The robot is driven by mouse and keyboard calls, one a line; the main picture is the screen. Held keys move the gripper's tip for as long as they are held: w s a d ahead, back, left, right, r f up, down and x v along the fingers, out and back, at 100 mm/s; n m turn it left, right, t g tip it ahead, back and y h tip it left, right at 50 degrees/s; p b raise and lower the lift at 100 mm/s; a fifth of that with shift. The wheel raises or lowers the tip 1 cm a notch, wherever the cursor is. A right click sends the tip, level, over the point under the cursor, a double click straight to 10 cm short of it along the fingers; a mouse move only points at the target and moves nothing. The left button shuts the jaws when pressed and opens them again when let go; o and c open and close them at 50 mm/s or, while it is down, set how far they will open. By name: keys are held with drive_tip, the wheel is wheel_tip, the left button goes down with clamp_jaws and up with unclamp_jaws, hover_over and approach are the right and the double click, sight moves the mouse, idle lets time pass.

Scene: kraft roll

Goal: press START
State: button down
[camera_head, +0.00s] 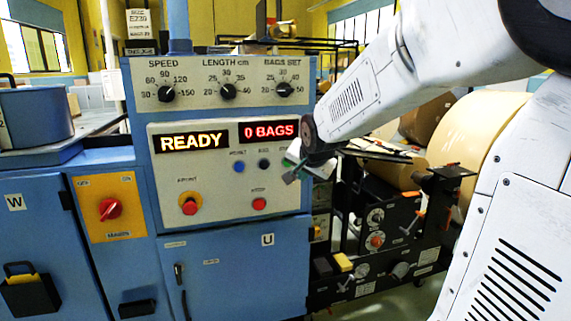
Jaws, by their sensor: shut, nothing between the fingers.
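The control panel (221,221) is a pale plate on the blue machine. Its displays read READY (191,142) and 0 BAGS (268,131). A label (283,163) beginning with "ST" shows at the panel's right, and a bit of green shows just below it, by my fingers. The START button is mostly hidden there by my gripper. My gripper (291,176) is shut and empty in front of the panel's right side. I cannot tell whether its tips touch the panel.
A blue button (239,167), a dark button (264,165) and a red button (259,204) are left of my gripper. A red mushroom button (189,206) is farther left. Three knobs sit above the displays. A large kraft roll (468,135) stands behind my arm at right.

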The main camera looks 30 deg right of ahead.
drive_tip(key=w+d, duration=0.2)
drive_tip(key=w, duration=0.6)
drive_tip(key=shift+w+d, duration=0.15)
drive_tip(key=shift+w, duration=0.05)
idle(2.2)
drive_tip(key=shift+w+d, duration=0.1)
drive_tip(key=shift+w, duration=0.3)
